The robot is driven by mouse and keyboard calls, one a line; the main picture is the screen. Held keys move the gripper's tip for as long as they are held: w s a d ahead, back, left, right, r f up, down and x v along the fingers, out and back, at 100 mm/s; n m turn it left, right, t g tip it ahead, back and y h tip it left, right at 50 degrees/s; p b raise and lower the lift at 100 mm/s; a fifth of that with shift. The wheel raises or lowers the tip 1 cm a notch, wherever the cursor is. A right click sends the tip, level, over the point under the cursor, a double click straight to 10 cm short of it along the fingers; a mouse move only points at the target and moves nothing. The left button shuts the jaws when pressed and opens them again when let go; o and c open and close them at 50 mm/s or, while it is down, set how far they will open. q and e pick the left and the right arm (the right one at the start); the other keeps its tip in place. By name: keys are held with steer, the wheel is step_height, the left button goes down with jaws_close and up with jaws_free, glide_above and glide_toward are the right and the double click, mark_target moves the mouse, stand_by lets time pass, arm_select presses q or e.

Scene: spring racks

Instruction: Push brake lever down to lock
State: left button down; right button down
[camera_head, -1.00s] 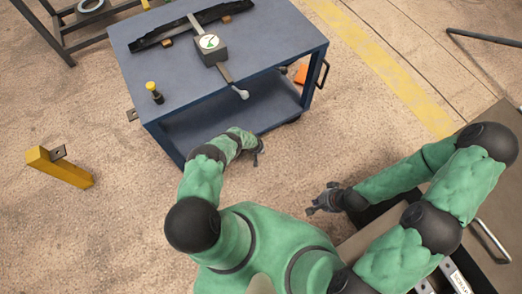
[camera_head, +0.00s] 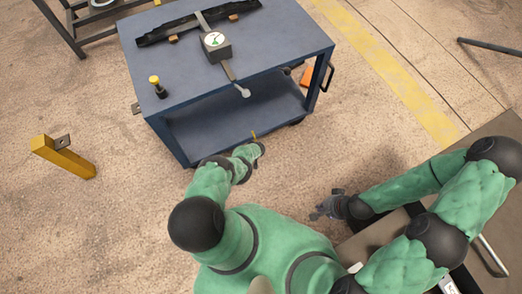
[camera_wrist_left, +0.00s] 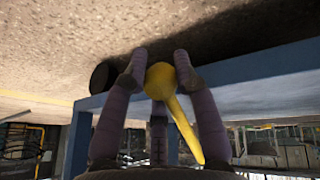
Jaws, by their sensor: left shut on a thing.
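The brake lever (camera_wrist_left: 184,128) is yellow, with a rounded end, in the left wrist view. My left gripper (camera_wrist_left: 160,68) is shut on that rounded end, its fingers around it. In the head view the left gripper (camera_head: 258,150) is small and partly hidden at the front of the blue cart (camera_head: 192,138), below its lower shelf. A small yellow tip shows just above it. My right gripper (camera_head: 327,205) is open and empty over the floor, apart from the cart.
A gauge box (camera_head: 216,47) with a metal arm and a yellow-capped black piece (camera_head: 158,86) stand on the cart top. A black wheel (camera_wrist_left: 103,77) shows beside the lever. Floor right of the cart is clear.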

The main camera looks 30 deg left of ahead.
arm_select(q)
steer(key=shift+s+f, duration=0.25)
steer(key=c, duration=1)
jaws_free()
steer(key=shift+w, duration=0.15)
steer(key=shift+r, duration=0.2)
steer(key=shift+w+a+r, duration=0.1)
steer(key=shift+w+r, duration=0.05)
steer(key=shift+r, duration=4.75)
